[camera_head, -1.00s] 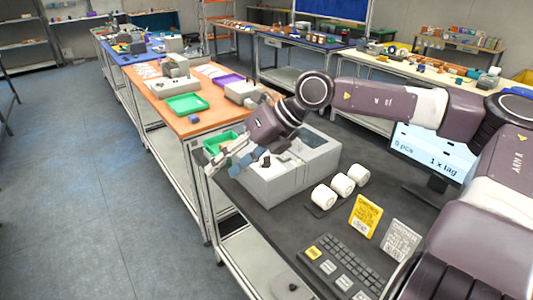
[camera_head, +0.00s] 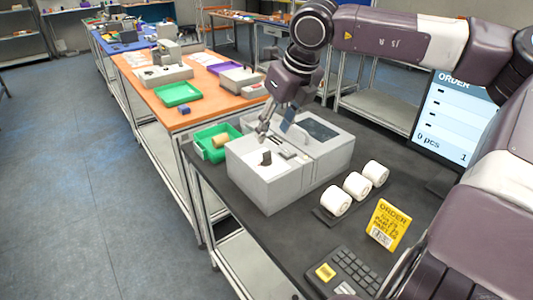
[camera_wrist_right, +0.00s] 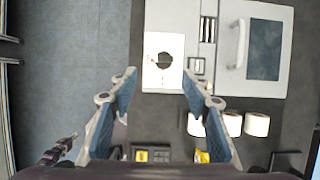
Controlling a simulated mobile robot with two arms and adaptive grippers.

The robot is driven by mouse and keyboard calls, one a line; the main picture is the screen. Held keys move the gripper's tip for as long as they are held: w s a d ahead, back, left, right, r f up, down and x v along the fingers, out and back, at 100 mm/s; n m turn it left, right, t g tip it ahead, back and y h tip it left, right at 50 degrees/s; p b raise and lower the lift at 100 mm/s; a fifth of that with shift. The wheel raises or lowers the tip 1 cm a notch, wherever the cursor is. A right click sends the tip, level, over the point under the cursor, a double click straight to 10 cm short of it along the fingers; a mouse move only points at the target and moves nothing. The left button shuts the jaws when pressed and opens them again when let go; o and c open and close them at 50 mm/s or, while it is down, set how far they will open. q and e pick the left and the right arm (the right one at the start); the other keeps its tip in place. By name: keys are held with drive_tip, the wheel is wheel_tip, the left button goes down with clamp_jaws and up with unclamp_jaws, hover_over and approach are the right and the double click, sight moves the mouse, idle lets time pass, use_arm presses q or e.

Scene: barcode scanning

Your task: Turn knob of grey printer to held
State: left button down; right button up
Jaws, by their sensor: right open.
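The grey printer (camera_head: 300,178) stands on the dark table in the head view. Its knob (camera_head: 266,158) is a small dark piece standing up on the light top panel, at the left part of the printer. In the right wrist view the knob (camera_wrist_right: 164,60) is a black round shape with a small red mark at its left. My right gripper (camera_head: 275,128) is above the printer, a little behind the knob in the head view, with nothing between its fingers. In the wrist view its open fingers (camera_wrist_right: 157,82) point toward the knob, apart from it. My left gripper does not show.
Several white label rolls (camera_head: 357,186) stand right of the printer, with a yellow order card (camera_head: 387,224) and a keypad (camera_head: 345,272) nearer. A monitor (camera_head: 452,118) stands at the right.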

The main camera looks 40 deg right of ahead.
sight(266, 153)
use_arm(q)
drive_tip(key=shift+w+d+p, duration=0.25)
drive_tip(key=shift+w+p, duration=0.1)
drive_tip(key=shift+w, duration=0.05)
use_arm(e)
drive_tip(key=shift+d+x, duration=0.15)
drive_tip(key=shift+x, duration=1.45)
drive_tip(key=shift+d+x, duration=0.15)
drive_tip(key=shift+x, duration=1.45)
drive_tip(key=shift+d+x, duration=0.15)
drive_tip(key=shift+x, duration=1.5)
drive_tip(key=c, duration=1.2)
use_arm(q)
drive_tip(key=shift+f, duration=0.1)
use_arm(e)
drive_tip(key=shift+o, duration=0.2)
